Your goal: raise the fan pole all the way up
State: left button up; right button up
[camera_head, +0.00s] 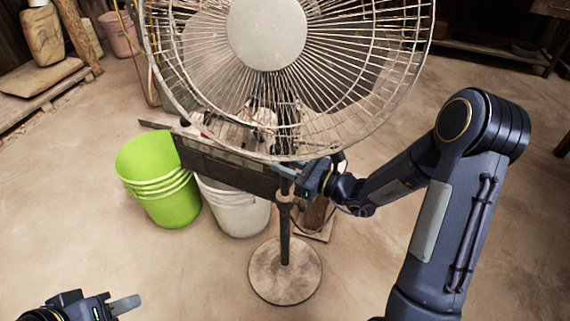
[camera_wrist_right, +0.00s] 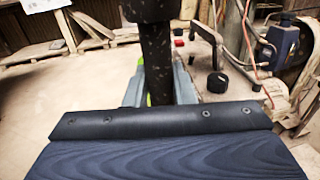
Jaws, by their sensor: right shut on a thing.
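The standing fan (camera_head: 267,33) faces me in the head view, with a large wire cage and a pale hub. Its dark fan pole (camera_head: 285,235) stands upright on a round, worn base (camera_head: 285,285). My right gripper (camera_head: 292,177) is shut on the pole just below the cage. In the right wrist view the dark pole (camera_wrist_right: 157,65) runs between the fingers, under a wider black part (camera_wrist_right: 150,9). The cage hides the pole's upper end in the head view. My left gripper (camera_head: 122,304) is low at the left, away from the fan; only one finger shows clearly.
A lime green bucket (camera_head: 160,185) and a white bucket (camera_head: 235,210) stand behind the pole to the left. The floor around the base is mostly clear in front.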

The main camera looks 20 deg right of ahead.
grip_shut()
notch_tip(320, 180, up, 28)
jog(key=p, duration=1.9)
jog(key=shift+f+p, duration=0.1)
jog(key=shift+p, duration=0.25)
jog(key=o, duration=0.9)
grip_release()
jog(key=shift+f, duration=0.15)
jog(key=v, duration=0.7)
jog(key=shift+s+d, duration=0.3)
jog(key=shift+s, duration=0.05)
